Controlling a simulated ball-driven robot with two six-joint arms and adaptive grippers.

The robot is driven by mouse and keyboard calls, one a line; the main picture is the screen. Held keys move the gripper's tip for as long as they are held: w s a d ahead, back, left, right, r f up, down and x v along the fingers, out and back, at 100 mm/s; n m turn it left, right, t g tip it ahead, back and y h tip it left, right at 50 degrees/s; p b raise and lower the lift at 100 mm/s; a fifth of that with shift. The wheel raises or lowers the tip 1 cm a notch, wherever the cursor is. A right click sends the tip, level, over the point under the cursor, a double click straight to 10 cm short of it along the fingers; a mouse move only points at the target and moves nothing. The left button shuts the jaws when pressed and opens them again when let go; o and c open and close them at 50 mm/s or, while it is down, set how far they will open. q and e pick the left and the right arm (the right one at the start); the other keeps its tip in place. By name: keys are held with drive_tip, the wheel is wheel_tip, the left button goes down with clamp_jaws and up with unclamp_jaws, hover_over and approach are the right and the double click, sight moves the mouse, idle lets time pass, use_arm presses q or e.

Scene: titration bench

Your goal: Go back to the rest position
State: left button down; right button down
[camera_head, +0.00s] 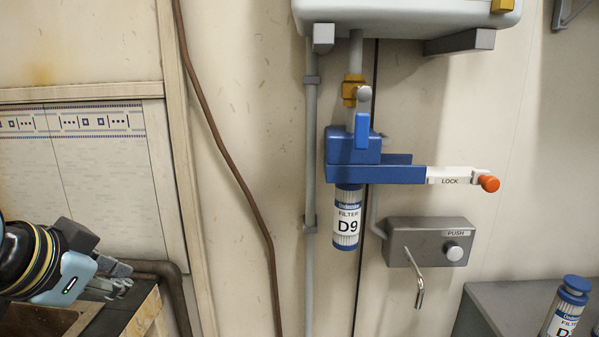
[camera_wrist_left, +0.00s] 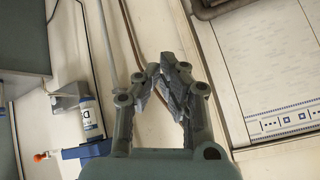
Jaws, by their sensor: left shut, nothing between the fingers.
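My left gripper (camera_head: 122,280) is at the lower left of the head view, near the tiled wall panel. Its fingers also show in the left wrist view (camera_wrist_left: 168,75), closed together with nothing between them. It is well apart from the filter fixture. A filter cartridge labelled D9 (camera_head: 347,218) hangs upright under the blue holder (camera_head: 353,150), whose white LOCK lever (camera_head: 455,176) points right and ends in an orange knob. The cartridge (camera_wrist_left: 91,117) and holder also show at the left of the wrist view. My right gripper is in neither view.
A grey PUSH box (camera_head: 429,241) with a bent spout is on the wall. A second blue-capped cartridge (camera_head: 566,306) stands on a grey surface (camera_head: 510,303) at the lower right. A wooden-edged counter (camera_head: 125,312) lies below my left gripper. A brown hose (camera_head: 225,150) runs down the wall.

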use_arm(q)
drive_tip(key=s+a+f+n+g+y, duration=0.15)
drive_tip(key=s+f, duration=0.35)
drive_tip(key=s, duration=0.5)
drive_tip(key=s+a+f+n+g, duration=0.1)
drive_tip(key=s+f+n+g, duration=0.3)
drive_tip(key=s, duration=0.7)
wheel_tip(320, 180, down, 33)
drive_tip(key=s+a+b, duration=0.2)
drive_tip(key=a+b, duration=0.1)
drive_tip(key=b, duration=0.3)
drive_tip(key=s+f+g+b, duration=0.2)
drive_tip(key=s+f+b, duration=0.2)
drive_tip(key=s+f, duration=1.5)
wheel_tip(320, 180, down, 2)
drive_tip(key=shift+a+f, duration=0.1)
drive_tip(key=shift+a, duration=0.35)
